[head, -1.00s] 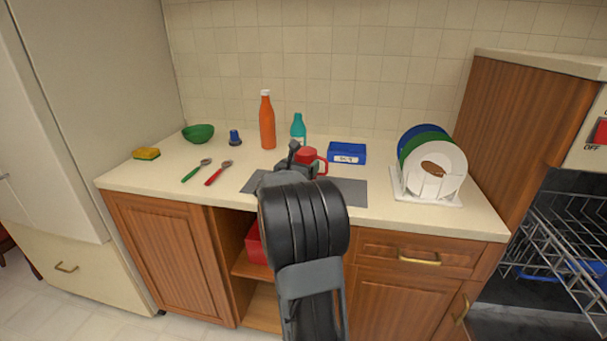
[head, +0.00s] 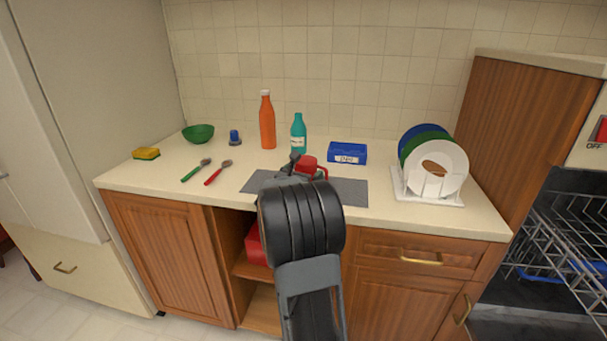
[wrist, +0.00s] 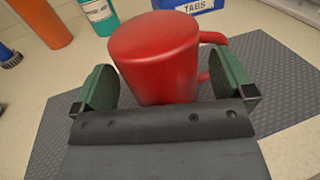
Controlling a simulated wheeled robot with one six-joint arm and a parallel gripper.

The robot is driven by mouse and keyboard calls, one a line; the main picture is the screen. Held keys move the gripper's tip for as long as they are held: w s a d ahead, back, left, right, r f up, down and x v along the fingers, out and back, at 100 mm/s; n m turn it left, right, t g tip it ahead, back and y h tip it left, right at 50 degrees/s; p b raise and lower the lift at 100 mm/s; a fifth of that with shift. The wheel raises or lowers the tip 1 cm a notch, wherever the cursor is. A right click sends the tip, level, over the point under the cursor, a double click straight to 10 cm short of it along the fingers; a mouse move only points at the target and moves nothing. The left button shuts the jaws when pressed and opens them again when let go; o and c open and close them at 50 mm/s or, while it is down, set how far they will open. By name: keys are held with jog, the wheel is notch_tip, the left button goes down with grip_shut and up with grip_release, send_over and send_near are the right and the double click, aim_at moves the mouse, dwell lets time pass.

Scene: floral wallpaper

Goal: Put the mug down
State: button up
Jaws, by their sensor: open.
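The red mug (head: 307,164) is on the grey mat (head: 350,190) on the counter, partly hidden behind my arm in the head view. In the wrist view the mug (wrist: 155,60) shows a closed, flat red end facing up, so it looks upside down, with its handle to the right. My gripper (wrist: 165,88) is open, with one green-padded finger on each side of the mug and small gaps showing. The mug's lower part is hidden by the gripper body, and its contact with the mat is not visible.
Behind the mat stand an orange bottle (head: 267,122), a teal bottle (head: 298,133) and a blue tabs box (head: 347,153). A dish rack (head: 428,198) with plates is to the right. Two spoons (head: 217,173), a green bowl (head: 198,133) and a sponge (head: 146,153) are left.

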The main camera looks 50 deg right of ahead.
jog(key=shift+r, duration=0.1)
jog(key=shift+a+r, duration=0.1)
jog(key=shift+a, duration=0.05)
jog(key=s+a+f+m+y, duration=0.3)
jog(key=s+a+m+y, duration=0.2)
jog(key=a, duration=0.7)
jog(key=s+a+f+m+g+y, duration=0.1)
jog(key=s+a+f+m+y, duration=0.2)
jog(key=s+a+m+y, duration=0.3)
jog(key=s+a+f+m+g+y, duration=0.1)
jog(key=s+a+f+m+y, duration=0.2)
jog(key=a+m, duration=0.7)
jog(key=shift+s+a+m+y, duration=0.3)
jog(key=shift+s+a+y, duration=1.15)
jog(key=shift+a, duration=3.7)
jog(key=shift+w, duration=0.2)
